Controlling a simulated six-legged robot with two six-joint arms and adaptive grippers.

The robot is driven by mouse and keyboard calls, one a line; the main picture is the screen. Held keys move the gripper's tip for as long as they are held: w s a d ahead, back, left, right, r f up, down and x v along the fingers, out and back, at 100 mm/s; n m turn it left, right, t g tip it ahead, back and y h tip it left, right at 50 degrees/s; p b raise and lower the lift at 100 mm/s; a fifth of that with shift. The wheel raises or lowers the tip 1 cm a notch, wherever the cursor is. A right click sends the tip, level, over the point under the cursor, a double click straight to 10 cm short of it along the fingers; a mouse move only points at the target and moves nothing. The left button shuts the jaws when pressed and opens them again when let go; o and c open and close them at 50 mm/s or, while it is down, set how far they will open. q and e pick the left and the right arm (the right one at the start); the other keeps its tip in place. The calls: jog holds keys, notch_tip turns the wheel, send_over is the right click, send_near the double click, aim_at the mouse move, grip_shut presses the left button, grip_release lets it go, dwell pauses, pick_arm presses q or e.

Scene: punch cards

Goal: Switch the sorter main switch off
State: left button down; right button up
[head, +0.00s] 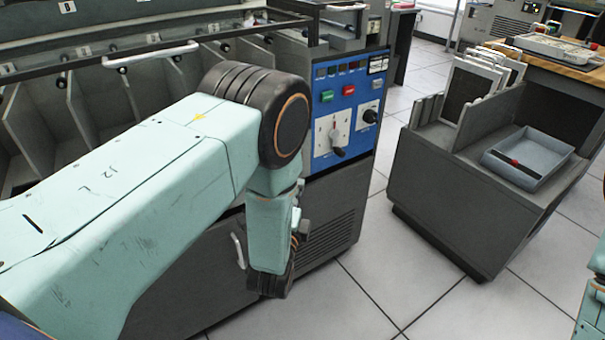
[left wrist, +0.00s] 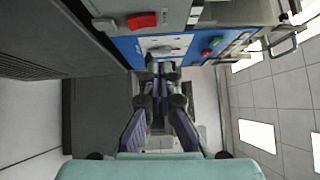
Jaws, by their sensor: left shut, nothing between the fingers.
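The sorter's blue control panel (head: 352,140) faces the aisle in the head view. On it is a pale switch plate (head: 320,138) with a red part and a dark handle at its lower end, which I take for the main switch. I cannot tell its setting. In the left wrist view a grey plate with a red lever (left wrist: 142,20) shows at the top. In the head view my wrist mostly hides the gripper (head: 301,226), below the panel. My right gripper is out of view.
A green button (head: 326,97), a red button (head: 348,90) and a black knob (head: 370,116) sit near the switch. A dark cart (head: 450,200) with a grey tray (head: 520,165) stands to the right. Tiled floor (head: 375,270) between them is clear.

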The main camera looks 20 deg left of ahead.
pick_arm(q)
jog(key=shift+s+d+r, duration=0.1)
jog(key=shift+s+d, duration=0.05)
jog(key=shift+s, duration=0.5)
jog(key=shift+s+d, duration=0.15)
jog(key=shift+s, duration=0.45)
jog(key=shift+d+r, duration=0.1)
